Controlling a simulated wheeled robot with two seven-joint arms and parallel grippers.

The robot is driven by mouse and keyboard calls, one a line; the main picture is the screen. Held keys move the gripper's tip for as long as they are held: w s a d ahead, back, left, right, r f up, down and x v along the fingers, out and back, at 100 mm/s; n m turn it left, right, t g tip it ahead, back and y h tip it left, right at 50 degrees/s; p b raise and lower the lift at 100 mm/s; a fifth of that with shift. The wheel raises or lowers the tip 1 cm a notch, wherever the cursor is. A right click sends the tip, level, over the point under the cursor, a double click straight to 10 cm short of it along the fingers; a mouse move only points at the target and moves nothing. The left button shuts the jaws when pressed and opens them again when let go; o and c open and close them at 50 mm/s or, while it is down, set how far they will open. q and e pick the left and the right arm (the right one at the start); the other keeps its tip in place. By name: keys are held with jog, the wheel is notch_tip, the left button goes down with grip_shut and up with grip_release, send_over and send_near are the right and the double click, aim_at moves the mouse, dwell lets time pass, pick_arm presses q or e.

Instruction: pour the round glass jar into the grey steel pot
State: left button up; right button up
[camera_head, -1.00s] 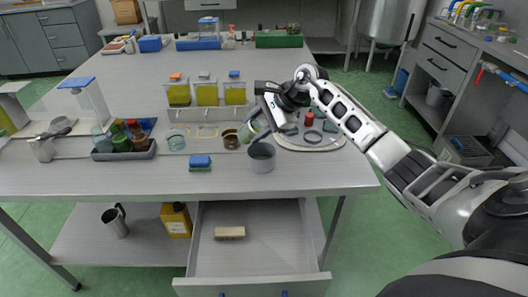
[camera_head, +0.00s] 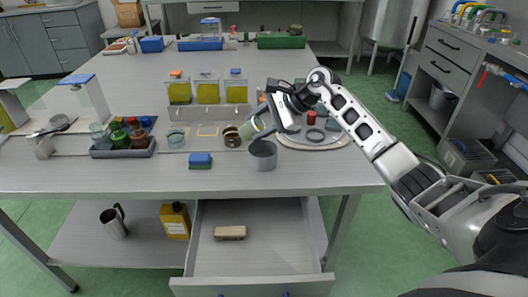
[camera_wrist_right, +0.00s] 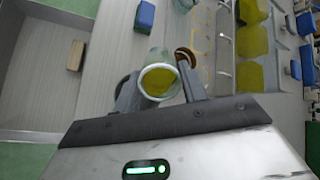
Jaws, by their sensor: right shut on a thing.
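The grey steel pot (camera_head: 262,155) stands upright near the front edge of the table. My right gripper (camera_head: 262,127) is shut on the round glass jar (camera_head: 249,128) just above and behind the pot. The jar is tilted, its far end to the left. In the right wrist view the jar (camera_wrist_right: 158,82) sits between the fingers of my right gripper (camera_wrist_right: 160,88), with something yellow showing through its round opening. I cannot tell whether anything is flowing out. My left gripper is out of view.
A brown round piece (camera_head: 231,137) lies close left of the jar. A blue and green sponge (camera_head: 200,160) lies left of the pot. A round tray (camera_head: 330,141) is to the right. Behind are several yellow-filled containers (camera_head: 208,92). An open drawer (camera_head: 250,262) juts out below.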

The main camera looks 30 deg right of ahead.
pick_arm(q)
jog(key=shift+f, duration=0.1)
pick_arm(e)
jog(key=shift+f, duration=0.15)
pick_arm(q)
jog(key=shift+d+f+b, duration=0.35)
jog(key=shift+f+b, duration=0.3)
jog(key=shift+b, duration=0.95)
pick_arm(e)
jog(key=shift+d+f+t+y, duration=0.1)
jog(key=shift+f+t+y, duration=0.2)
jog(key=shift+t+y, duration=0.1)
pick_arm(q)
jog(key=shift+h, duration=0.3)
pick_arm(e)
jog(key=shift+s, duration=0.1)
pick_arm(q)
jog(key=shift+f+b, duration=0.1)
jog(key=shift+b, duration=0.35)
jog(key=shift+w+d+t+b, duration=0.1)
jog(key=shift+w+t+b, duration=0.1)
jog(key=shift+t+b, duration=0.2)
pick_arm(e)
jog(key=shift+r, duration=0.1)
